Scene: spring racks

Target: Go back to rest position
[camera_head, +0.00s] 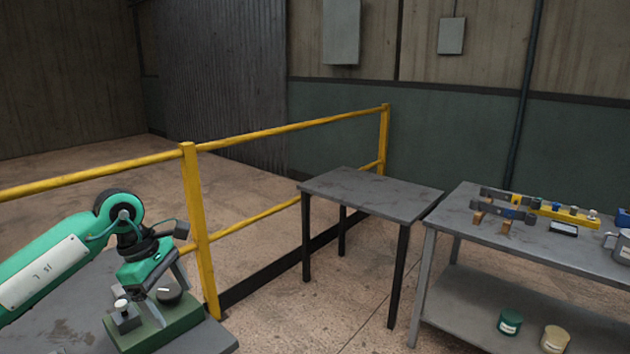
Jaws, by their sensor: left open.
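My left arm, green and white, comes in from the left. Its gripper (160,281) points down over a green block-like fixture (165,326) on a dark table at the lower left. The left gripper is open. A small metal piece with a pale knob (123,313) and a dark round knob (169,293) stand on the fixture, close to the fingers. I cannot tell if the fingers touch either of them. My right gripper is not in view.
A yellow railing (190,215) runs behind the arm. An empty grey table (370,194) stands in the middle. At the right, a two-level workbench (465,232) bears racks and a yellow strip (562,213); a green tin (509,322) and a beige tin (555,339) stand on its lower shelf.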

